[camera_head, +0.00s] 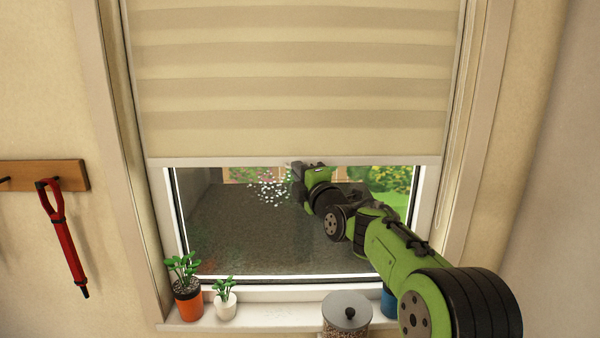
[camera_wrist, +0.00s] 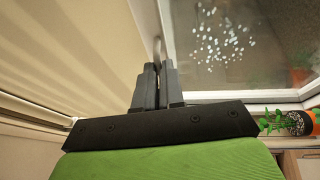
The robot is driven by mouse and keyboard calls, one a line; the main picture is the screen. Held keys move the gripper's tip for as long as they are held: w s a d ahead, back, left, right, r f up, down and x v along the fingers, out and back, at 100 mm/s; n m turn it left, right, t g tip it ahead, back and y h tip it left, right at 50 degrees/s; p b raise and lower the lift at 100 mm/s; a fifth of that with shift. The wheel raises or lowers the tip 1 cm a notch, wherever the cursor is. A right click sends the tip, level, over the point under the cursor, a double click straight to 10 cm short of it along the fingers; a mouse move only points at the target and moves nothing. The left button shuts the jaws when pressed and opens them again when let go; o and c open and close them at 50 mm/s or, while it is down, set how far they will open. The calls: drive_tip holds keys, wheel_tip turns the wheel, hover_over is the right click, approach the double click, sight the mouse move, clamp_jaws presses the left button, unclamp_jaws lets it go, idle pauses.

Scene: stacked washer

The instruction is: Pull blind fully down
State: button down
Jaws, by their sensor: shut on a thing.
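The cream striped blind (camera_head: 290,80) hangs over the upper part of the window, and its pale bottom bar (camera_head: 230,161) lies roughly level across the glass. In the wrist view the blind (camera_wrist: 65,45) fills the left side. My gripper (camera_head: 296,170) is at the middle of the bottom bar, reaching up from the lower right. In the wrist view my gripper (camera_wrist: 157,82) has its dark fingers close together on a thin pale pull tab (camera_wrist: 157,48) at the blind's lower edge. Most of the tab is hidden between the fingers.
The glass below the bar is uncovered down to the white sill (camera_head: 270,318). On the sill stand an orange-potted plant (camera_head: 187,300), a white-potted plant (camera_head: 225,302), a lidded jar (camera_head: 347,313) and a blue container (camera_head: 389,303). A red tool (camera_head: 65,240) hangs from a wooden rack at left.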

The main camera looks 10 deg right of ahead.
idle(0.4)
wheel_tip(320, 180, down, 20)
drive_tip(key=b, duration=2.3)
drive_tip(key=shift+w+f, duration=0.1)
drive_tip(key=shift+f, duration=0.05)
drive_tip(key=c, duration=1.2)
unclamp_jaws()
drive_tip(key=shift+c, duration=0.2)
drive_tip(key=shift+r, duration=0.2)
drive_tip(key=b+v, duration=0.4)
drive_tip(key=v, duration=1.1)
drive_tip(key=shift+s, duration=0.4)
